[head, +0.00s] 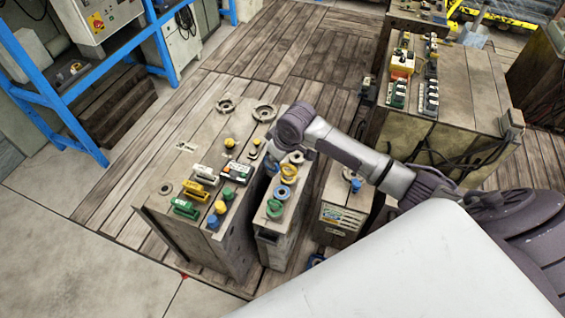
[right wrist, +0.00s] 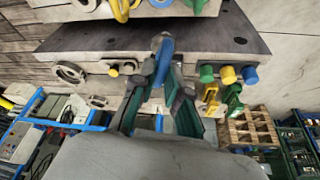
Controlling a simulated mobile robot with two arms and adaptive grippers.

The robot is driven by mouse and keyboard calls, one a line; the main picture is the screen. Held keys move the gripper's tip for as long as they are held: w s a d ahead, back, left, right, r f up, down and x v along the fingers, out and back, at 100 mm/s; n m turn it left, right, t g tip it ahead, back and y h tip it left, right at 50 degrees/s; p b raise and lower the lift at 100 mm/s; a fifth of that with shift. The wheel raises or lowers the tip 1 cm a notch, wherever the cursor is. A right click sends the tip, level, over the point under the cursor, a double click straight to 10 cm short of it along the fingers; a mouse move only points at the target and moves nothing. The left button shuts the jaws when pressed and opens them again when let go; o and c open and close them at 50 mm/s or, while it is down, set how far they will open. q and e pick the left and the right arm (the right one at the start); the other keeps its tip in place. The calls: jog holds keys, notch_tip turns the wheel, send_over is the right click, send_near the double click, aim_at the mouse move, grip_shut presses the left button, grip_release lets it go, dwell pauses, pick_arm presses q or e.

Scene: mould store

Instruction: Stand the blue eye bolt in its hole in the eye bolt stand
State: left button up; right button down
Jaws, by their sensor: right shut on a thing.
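My right gripper (right wrist: 155,95) is shut on the blue eye bolt (right wrist: 164,60), whose grey end points up in the right wrist view. In the head view this gripper (head: 284,158) is over the left edge of the narrow middle block, which looks like the eye bolt stand (head: 273,240); its fingers are mostly hidden. The stand's top carries yellow, blue and green rings. The stand's edge (right wrist: 262,8) and the lower parts of several rings show in the right wrist view. I cannot make out the empty hole. My left gripper is not in view.
A wider block (head: 160,215) to the left carries handles, knobs and grey rings. A shorter block (head: 335,215) with a blue part on top stands to the right. A narrow gap separates the stand from the left block. A blue rack (head: 65,95) stands farther left.

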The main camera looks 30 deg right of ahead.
jog(key=d+f+n+b, duration=0.1)
jog(key=d+f+b, duration=0.2)
jog(key=f, duration=0.7)
jog(key=shift+s+f+b, duration=0.15)
jog(key=shift+s+b, duration=0.15)
jog(key=shift+b, duration=0.75)
jog(key=shift+s+p, duration=0.1)
jog(key=shift+p, duration=0.35)
jog(key=shift+f+b, duration=0.35)
jog(key=shift+f, duration=1.1)
dwell(1.2)
jog(key=c, duration=1.1)
grip_release()
